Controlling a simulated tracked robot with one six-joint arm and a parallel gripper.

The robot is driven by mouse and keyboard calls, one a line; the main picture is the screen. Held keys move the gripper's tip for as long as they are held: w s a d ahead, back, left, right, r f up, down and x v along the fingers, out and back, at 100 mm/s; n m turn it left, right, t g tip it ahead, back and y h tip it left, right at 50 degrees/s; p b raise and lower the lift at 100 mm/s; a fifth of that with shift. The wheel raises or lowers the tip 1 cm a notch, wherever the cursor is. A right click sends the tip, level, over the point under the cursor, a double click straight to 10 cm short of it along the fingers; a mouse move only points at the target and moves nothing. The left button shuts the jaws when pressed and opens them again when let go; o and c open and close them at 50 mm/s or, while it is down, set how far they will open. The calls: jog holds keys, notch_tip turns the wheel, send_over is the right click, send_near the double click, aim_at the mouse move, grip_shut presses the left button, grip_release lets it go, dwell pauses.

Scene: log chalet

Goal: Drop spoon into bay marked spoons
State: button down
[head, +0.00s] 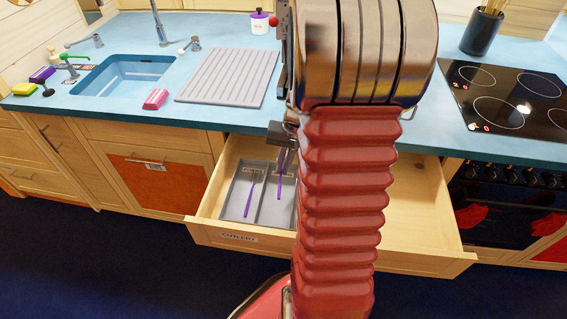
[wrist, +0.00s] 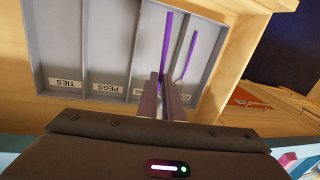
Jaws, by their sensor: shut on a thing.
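My gripper (head: 285,142) is shut on the spoon (head: 280,184), above the open drawer. The spoon's purple handle also shows in the wrist view (wrist: 166,45), where it points away from the fingertips (wrist: 166,80). Its other end is hidden by the jaws. The grey cutlery tray (wrist: 98,20) has labelled bays. The handle is over the bay between PEGS and the forks bay, close to its forks side; this bay's label is mostly hidden by my fingers. I cannot tell if the handle touches the tray. A purple-handled fork (head: 250,195) lies in the forks bay.
The open drawer (head: 240,238) is labelled cutlery on its front; its right part is bare. Above are the blue counter (head: 225,117), sink (head: 125,75), ribbed drainer (head: 230,75) and black hob (head: 505,95). My arm hides the drawer's middle in the head view.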

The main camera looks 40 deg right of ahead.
jog(key=shift+f, duration=2.6)
jog(key=c, duration=1.8)
grip_release()
jog(key=shift+c, duration=0.2)
jog(key=shift+r, duration=0.1)
notch_tip(320, 180, up, 13)
jog(key=s+d, duration=0.2)
jog(key=shift+r, duration=0.15)
